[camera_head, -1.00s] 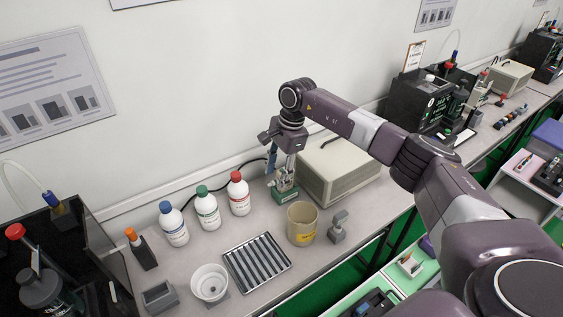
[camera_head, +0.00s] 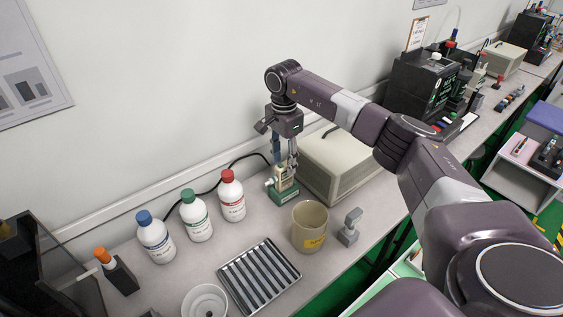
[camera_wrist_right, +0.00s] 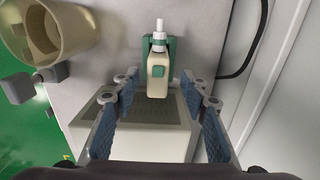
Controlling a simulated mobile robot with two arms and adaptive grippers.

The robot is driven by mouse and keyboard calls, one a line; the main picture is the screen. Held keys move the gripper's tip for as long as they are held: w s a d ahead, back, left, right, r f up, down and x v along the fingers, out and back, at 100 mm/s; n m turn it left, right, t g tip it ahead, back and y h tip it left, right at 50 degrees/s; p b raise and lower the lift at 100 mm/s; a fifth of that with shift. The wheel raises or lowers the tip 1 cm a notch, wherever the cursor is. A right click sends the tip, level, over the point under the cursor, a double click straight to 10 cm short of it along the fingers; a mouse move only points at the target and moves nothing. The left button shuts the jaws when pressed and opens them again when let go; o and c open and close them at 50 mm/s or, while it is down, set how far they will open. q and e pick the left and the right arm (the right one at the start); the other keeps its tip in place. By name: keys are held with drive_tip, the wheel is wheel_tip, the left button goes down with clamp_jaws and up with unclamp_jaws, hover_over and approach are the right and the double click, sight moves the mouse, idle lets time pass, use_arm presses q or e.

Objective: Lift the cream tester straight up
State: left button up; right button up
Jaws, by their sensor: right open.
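The cream tester (camera_head: 282,178) stands upright in a green base (camera_head: 285,194) on the bench, in front of the beige box. In the right wrist view the tester (camera_wrist_right: 158,88) shows a cream body, green parts and a white tip. My right gripper (camera_head: 284,157) points down over the tester from above. In the wrist view my right gripper (camera_wrist_right: 163,82) is open, with one finger on each side of the tester and visible gaps between. The fingers partly hide the tester in the head view. My left gripper is not in view.
A beige box (camera_head: 345,165) stands close behind and right of the tester. A tan beaker (camera_head: 310,228) and small grey stand (camera_head: 350,228) are nearer the front. White bottles (camera_head: 198,217) stand to the left, with a ribbed tray (camera_head: 260,275) in front. A dark cable runs along the wall.

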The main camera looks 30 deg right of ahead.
sight(284, 178)
drive_tip(key=shift+s+f, duration=0.1)
drive_tip(key=shift+f, duration=0.35)
wheel_tip(284, 178, down, 7)
drive_tip(key=b, duration=0.5)
drive_tip(key=shift+r, duration=0.2)
drive_tip(key=shift+c, duration=0.5)
clamp_jaws()
drive_tip(key=shift+r, duration=0.1)
